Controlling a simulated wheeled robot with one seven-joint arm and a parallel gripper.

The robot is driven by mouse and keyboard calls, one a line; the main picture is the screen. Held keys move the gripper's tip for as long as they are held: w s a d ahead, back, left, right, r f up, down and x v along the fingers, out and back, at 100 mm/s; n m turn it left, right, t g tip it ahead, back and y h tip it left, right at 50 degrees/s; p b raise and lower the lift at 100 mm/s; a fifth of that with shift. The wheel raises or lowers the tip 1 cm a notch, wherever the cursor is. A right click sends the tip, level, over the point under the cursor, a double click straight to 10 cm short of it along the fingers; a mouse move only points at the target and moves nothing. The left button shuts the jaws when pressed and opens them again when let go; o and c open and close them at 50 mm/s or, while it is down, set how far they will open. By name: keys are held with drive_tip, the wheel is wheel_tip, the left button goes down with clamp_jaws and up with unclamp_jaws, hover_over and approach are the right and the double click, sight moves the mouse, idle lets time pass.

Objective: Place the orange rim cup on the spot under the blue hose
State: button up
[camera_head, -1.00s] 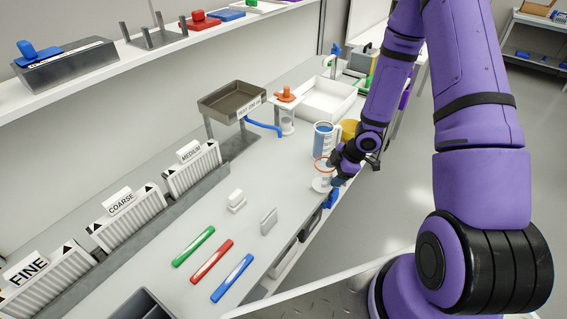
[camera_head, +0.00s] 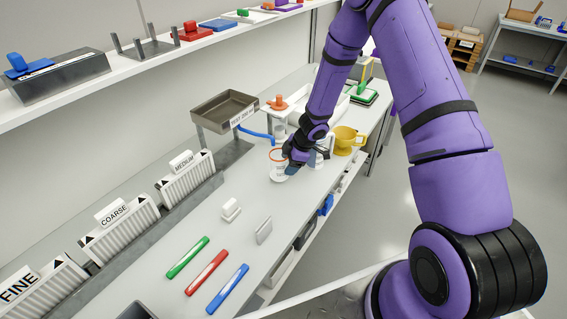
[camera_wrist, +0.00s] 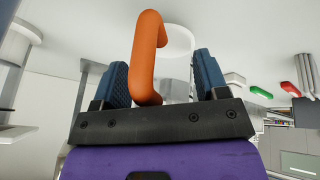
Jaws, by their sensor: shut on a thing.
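The orange rim cup (camera_head: 278,163) is clear with a pale base and stands upright over the bench, in front of the tray stand. My gripper (camera_wrist: 160,76) is shut on its orange handle (camera_wrist: 148,55), which shows between the two blue pads in the wrist view. The cup's pale round base (camera_wrist: 178,40) is just beyond. The blue hose (camera_head: 257,134) runs from the grey tray (camera_head: 225,108) towards a clear cylinder with an orange top (camera_head: 279,104). The cup is nearer the camera than the hose end. I cannot tell a marked spot under the hose, nor whether the cup touches the bench.
A yellow cup (camera_head: 346,139) stands right of my gripper, with a white-and-blue jug (camera_head: 325,148) partly hidden beside it. White blocks and green, red and blue (camera_head: 228,288) markers lie nearer on the bench. Labelled racks (camera_head: 187,178) line the left side.

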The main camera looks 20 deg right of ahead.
drive_tip(key=shift+w+a, duration=0.55)
drive_tip(key=shift+w, duration=0.25)
drive_tip(key=shift+w+a+f, duration=0.1)
drive_tip(key=shift+w+f, duration=0.05)
drive_tip(key=shift+w, duration=0.05)
drive_tip(key=shift+f, duration=0.6)
drive_tip(key=o, duration=0.9)
drive_tip(key=shift+f, duration=0.15)
drive_tip(key=shift+o, duration=0.2)
